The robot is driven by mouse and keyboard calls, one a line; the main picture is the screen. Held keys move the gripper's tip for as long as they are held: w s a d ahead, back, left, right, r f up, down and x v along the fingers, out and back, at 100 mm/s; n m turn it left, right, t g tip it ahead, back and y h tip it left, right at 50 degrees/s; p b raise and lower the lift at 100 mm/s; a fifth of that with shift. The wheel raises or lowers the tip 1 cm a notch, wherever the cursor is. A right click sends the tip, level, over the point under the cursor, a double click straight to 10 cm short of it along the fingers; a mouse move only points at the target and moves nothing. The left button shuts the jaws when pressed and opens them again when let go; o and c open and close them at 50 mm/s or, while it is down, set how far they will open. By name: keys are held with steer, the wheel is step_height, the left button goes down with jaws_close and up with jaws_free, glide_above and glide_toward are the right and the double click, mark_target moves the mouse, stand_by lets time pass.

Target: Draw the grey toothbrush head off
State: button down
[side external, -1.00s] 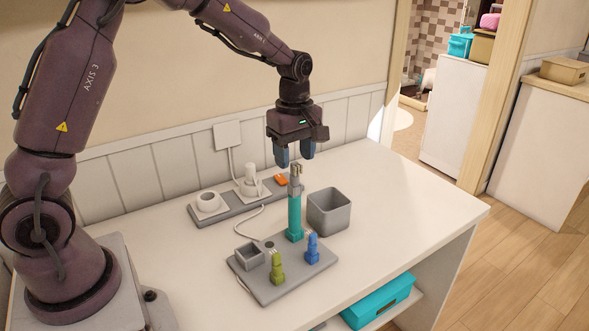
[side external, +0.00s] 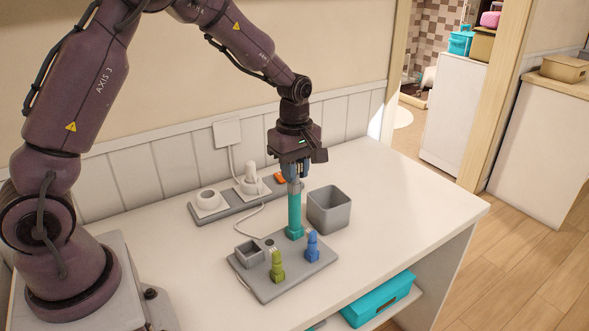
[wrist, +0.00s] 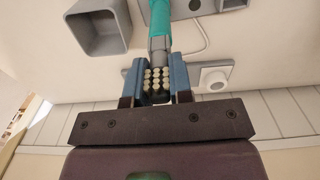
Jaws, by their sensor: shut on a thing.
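The teal toothbrush handle (side external: 295,215) stands upright on the grey base plate (side external: 270,286). The grey toothbrush head (wrist: 158,50) is on top of the handle, its pale bristles (wrist: 158,78) showing in the wrist view. My gripper (side external: 295,170) is straight above the handle, pointing down. Its two blue fingers, one on each side of the head in the wrist view (wrist: 159,80), are shut on the head. In the side view the fingers hide most of the head. The head still lines up with the handle; I see no gap between them.
A green head (side external: 277,266) and a blue head (side external: 312,245) stand on the plate. A small grey square cup (side external: 248,254) is at its left. A larger open grey bin (side external: 329,210) stands close right of the handle. A grey strip with white chargers (side external: 232,204) lies behind.

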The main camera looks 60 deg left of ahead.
steer(key=shift+r, duration=2.35)
